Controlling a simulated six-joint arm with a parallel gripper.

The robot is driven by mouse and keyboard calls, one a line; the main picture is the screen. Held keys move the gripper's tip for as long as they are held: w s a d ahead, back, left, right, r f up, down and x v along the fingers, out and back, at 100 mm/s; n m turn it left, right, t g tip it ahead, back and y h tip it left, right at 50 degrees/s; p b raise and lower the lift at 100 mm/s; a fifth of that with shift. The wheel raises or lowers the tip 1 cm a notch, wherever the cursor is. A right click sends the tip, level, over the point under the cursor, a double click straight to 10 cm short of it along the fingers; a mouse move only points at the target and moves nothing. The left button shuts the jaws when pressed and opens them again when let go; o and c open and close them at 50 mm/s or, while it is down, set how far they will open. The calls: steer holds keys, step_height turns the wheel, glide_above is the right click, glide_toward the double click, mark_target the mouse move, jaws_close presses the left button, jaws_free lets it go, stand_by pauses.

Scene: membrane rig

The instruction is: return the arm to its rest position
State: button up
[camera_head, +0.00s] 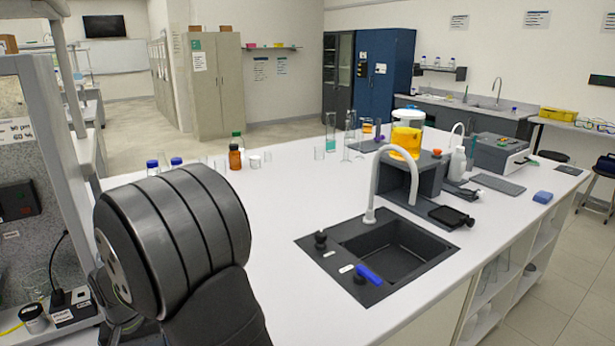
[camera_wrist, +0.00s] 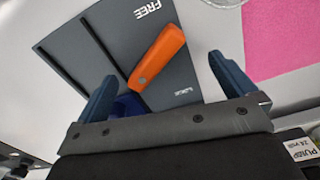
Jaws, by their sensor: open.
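My gripper (camera_wrist: 162,68) shows in the wrist view, with its two blue fingers spread wide apart and no object clearly held between them. Beyond the fingers is an orange handle (camera_wrist: 157,57) on a dark grey panel (camera_wrist: 85,45) that has the word FREE on it. I cannot tell whether the fingers touch the panel; the handle looks clear of both. In the head view my arm's dark, ribbed link fills the lower left and my gripper is out of sight.
In the head view the white bench has a black sink (camera_head: 390,245) with a pale tap (camera_head: 378,170), a beaker of yellow liquid (camera_head: 406,142), and bottles such as a brown one (camera_head: 234,157). Bare bench lies left of the sink. The wrist view shows a pink patch (camera_wrist: 282,35).

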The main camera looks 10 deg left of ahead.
steer(key=m, duration=0.4)
steer(key=shift+w+a, duration=0.2)
steer(key=shift+w, duration=0.15)
steer(key=shift+r, duration=1.5)
